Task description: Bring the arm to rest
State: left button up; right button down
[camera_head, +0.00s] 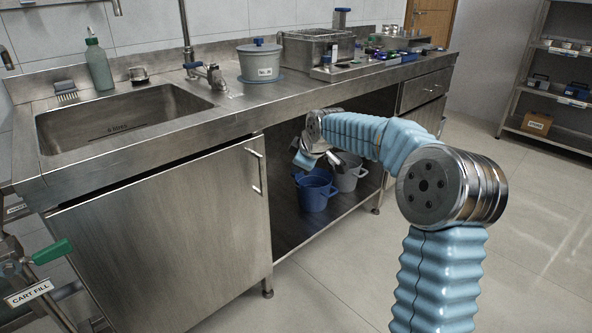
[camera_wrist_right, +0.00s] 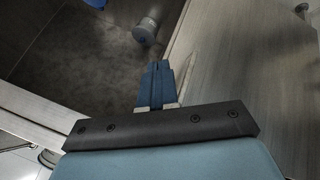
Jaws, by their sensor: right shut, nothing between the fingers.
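My right arm (camera_head: 365,133), in a pale blue ribbed sleeve, reaches from the lower right to the open shelf space under the steel counter. My right gripper shows closely in the right wrist view (camera_wrist_right: 155,68). Its two blue fingers are together with nothing between them. In the head view the wrist hides most of it, in front of the open bay and above the buckets. My left gripper is in neither view.
A blue bucket (camera_head: 314,191) and a grey bucket (camera_head: 349,172) stand on the low shelf. A closed cabinet door (camera_head: 165,235) is left of the opening. The counter edge (camera_head: 240,128) runs above. The floor (camera_head: 540,240) at the right is clear.

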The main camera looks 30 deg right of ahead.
jog(key=s+d+r, duration=0.3)
jog(key=d+r, duration=0.1)
jog(key=r, duration=0.3)
jog(key=a+f+m+g+y, duration=0.1)
jog(key=a+f, duration=0.5)
jog(key=f, duration=0.4)
jog(key=s+a+f+m+g+y, duration=0.1)
jog(key=a+f, duration=0.4)
jog(key=f, duration=0.5)
jog(key=a+f+m+g+y, duration=0.1)
jog(key=a+f+m, duration=0.1)
jog(key=a+f, duration=0.6)
jog(key=s+a+f+m+g+y, duration=0.1)
jog(key=s+a+f, duration=0.3)
jog(key=s+f, duration=0.3)
jog(key=s+a+f+m+g, duration=0.1)
jog(key=s+a+f+m, duration=0.1)
jog(key=s+a+f, duration=0.5)
jog(key=s+a+f+m+g, duration=0.1)
jog(key=s+f, duration=0.2)
jog(key=s, duration=0.3)
jog(key=s+a+f+m, duration=0.1)
jog(key=s+f+m, duration=0.1)
jog(key=s, duration=0.5)
jog(key=shift+a+f+g+y, duration=0.3)
jog(key=shift+f+g, duration=0.1)
jog(key=shift+f, duration=0.4)
jog(key=shift+s, duration=0.1)
